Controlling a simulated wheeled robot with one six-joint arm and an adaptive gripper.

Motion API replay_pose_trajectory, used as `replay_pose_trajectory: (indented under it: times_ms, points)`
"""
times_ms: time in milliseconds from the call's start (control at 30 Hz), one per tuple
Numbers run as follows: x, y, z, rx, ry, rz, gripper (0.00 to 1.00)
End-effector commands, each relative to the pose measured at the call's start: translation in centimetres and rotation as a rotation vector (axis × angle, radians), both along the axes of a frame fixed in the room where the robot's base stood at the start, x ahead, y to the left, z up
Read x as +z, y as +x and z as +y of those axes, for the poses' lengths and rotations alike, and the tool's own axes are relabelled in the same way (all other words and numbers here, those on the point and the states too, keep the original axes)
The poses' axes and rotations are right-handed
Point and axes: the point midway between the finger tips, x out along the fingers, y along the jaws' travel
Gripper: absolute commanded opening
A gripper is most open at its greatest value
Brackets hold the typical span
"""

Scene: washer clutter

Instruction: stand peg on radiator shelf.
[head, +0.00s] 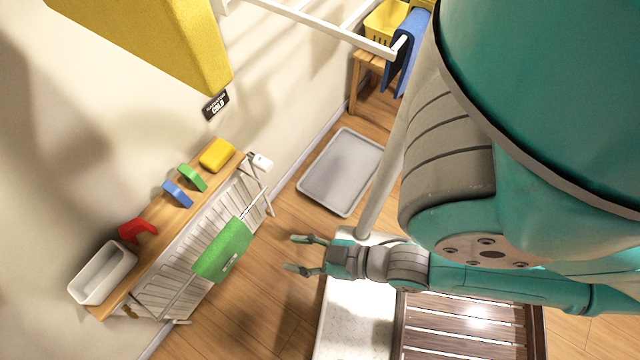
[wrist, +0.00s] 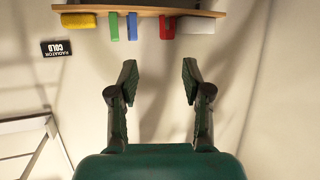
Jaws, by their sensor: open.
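The radiator shelf (head: 161,222) is a wooden board along the wall at left in the head view; it also shows at the top of the wrist view (wrist: 240,12). On it are a blue block-like piece (head: 177,194), a green one (head: 193,178) and a red angled piece (head: 137,231). I cannot tell for certain which is the peg. The blue and green pieces stand side by side; the red one looks tipped or bent. My gripper (head: 290,253) is open and empty, right of the shelf and apart from it. Its spread fingers show in the wrist view (wrist: 158,70).
A yellow sponge-like block (head: 217,155) and a white bin (head: 103,273) occupy the shelf's ends. A green cloth (head: 223,250) hangs in front of the radiator (head: 165,290). A grey tray (head: 342,171) lies on the floor. A yellow box (head: 150,40) juts out above.

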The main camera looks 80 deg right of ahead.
Motion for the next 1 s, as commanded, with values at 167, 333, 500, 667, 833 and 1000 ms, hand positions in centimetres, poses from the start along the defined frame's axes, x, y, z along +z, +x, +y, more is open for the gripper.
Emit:
replay_pose_trajectory:
  times_ms: [167, 333, 500, 667, 833, 1000]
  points:
    - [3.3, -3.1, 0.2, 0.009, 0.011, -0.063, 0.49]
    - [5.1, -4.4, 0.3, 0.015, 0.018, -0.1, 0.49]
    - [5.5, -4.6, 0.4, 0.017, 0.02, -0.108, 0.49]
    - [5.5, -4.6, 0.4, 0.016, 0.02, -0.108, 0.49]
    - [5.4, -4.6, 0.4, 0.016, 0.02, -0.108, 0.49]
    - [5.4, -4.6, 0.4, 0.016, 0.02, -0.107, 0.49]
